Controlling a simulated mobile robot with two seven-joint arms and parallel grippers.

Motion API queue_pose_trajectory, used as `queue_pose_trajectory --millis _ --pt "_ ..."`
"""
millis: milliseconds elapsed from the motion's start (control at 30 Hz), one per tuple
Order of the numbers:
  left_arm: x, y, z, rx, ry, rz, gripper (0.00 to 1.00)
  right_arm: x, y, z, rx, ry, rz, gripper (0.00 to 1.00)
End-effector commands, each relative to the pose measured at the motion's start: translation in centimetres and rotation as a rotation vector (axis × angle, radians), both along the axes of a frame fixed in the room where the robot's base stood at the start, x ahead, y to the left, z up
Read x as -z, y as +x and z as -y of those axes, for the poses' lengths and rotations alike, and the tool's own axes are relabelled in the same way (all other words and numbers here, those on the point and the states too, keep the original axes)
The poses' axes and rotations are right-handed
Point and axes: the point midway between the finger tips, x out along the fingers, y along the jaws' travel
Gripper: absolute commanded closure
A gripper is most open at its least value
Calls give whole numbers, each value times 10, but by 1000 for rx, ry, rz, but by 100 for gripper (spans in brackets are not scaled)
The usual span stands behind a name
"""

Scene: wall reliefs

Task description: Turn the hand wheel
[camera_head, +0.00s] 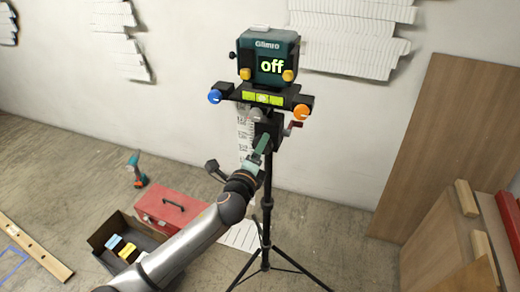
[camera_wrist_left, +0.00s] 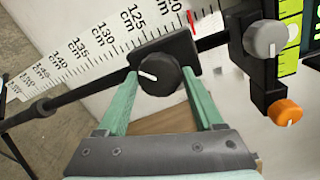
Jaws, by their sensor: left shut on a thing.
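A dark green instrument (camera_head: 268,56) with the word "off" on its display stands on a black tripod (camera_head: 267,200). Below its head is a bar with a blue knob (camera_head: 214,96), an orange knob (camera_head: 302,111) and a grey knob (camera_head: 257,114). My left gripper (camera_head: 265,143) reaches the tripod head under the bar. In the left wrist view its green fingers (camera_wrist_left: 160,76) are on either side of a round black knob with a white mark (camera_wrist_left: 157,80), likely the hand wheel, and are shut on it. My right gripper is not in view.
A scale strip (camera_head: 244,130) hangs behind. A red toolbox (camera_head: 165,207), a dark open box (camera_head: 108,232) and wooden boards (camera_head: 435,150) stand around.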

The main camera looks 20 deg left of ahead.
Motion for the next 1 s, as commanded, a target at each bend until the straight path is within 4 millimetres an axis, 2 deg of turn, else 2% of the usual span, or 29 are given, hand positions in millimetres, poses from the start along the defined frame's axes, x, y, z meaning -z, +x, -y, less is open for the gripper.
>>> queue_pose_trajectory --millis 1000 --pt "1 0 -3 -4 -961 -35 87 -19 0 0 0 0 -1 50"
